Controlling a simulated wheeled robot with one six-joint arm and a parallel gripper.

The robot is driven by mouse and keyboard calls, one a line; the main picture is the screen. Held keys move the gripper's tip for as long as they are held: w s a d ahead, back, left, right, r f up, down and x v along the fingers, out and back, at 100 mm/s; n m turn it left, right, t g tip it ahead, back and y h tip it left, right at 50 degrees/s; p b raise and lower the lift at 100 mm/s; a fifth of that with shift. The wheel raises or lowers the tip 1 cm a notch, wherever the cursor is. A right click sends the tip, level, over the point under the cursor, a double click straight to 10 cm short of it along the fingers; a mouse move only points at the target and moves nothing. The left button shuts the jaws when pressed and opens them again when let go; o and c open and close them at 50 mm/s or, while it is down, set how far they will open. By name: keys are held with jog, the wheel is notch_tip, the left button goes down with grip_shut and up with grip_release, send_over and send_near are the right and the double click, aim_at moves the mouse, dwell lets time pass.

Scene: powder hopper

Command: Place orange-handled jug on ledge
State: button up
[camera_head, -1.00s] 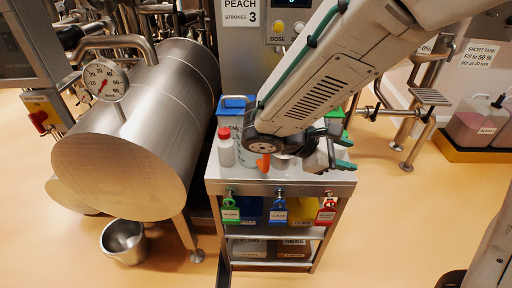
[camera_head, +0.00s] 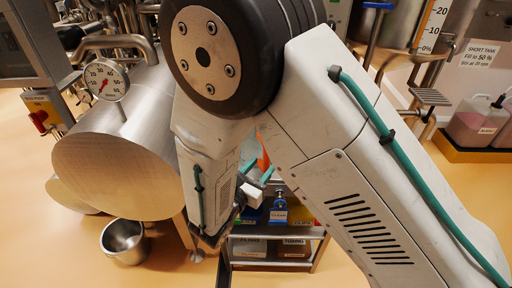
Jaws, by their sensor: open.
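An orange handle (camera_head: 264,156) shows in a narrow gap between my arm links, above the cart. A small grated metal ledge (camera_head: 429,97) stands at the right on a steel frame, apart from my gripper.
A steel drum (camera_head: 115,165) with a dial gauge (camera_head: 105,80) is at left. A metal bucket (camera_head: 124,241) stands on the floor. Pink jugs (camera_head: 475,122) sit at right.

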aim_at(265, 163)
jog(key=shift+x, duration=1.95)
grip_shut()
